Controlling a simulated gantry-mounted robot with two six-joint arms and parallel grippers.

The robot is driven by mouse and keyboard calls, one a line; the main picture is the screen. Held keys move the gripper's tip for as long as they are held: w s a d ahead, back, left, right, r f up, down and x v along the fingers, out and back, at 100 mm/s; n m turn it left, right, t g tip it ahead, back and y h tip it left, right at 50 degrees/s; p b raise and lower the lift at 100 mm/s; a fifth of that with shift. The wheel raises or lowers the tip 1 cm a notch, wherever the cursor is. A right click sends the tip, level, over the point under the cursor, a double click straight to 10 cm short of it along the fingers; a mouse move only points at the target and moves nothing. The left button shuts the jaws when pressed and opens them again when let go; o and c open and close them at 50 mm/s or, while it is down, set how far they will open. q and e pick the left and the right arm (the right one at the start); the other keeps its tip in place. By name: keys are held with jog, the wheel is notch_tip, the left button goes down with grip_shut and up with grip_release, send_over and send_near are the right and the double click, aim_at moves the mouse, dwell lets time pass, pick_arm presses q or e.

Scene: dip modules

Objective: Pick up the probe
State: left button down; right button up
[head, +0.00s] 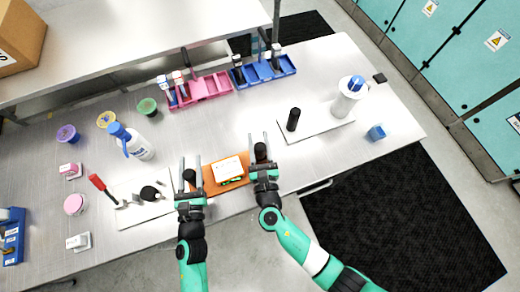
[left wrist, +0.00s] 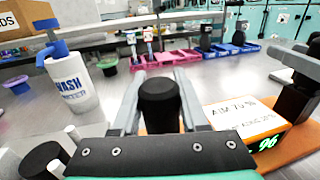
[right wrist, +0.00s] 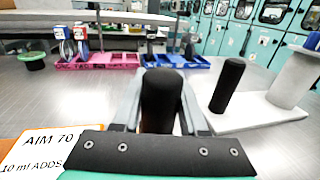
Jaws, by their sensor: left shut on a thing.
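My left gripper (head: 190,170) is shut on an upright black cylinder (left wrist: 160,105), held between its fingers left of the orange board. My right gripper (head: 259,146) has another upright black cylinder (right wrist: 161,102) between its fingers, at the board's right end; I cannot tell whether they press on it. The fingers hide the lower parts of both cylinders. Between the grippers, the orange board (head: 209,182) carries a white labelled box (head: 228,168) with a green display reading 96. I cannot tell which cylinder is the probe.
A white plate at right (head: 318,127) holds a black cylinder (head: 293,119) and a white bottle (head: 345,97). A wash bottle (head: 137,146) and pink (head: 200,90) and blue (head: 263,72) racks stand behind.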

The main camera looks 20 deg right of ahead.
grip_shut()
pick_arm(q)
jog(key=shift+c, duration=1.7)
grip_release()
pick_arm(e)
notch_tip(320, 180, up, 10)
pick_arm(q)
notch_tip(320, 180, up, 8)
jog(key=p, duration=0.7)
jog(key=shift+f, duration=0.25)
pick_arm(e)
notch_tip(320, 180, up, 7)
jog(key=shift+r, duration=0.15)
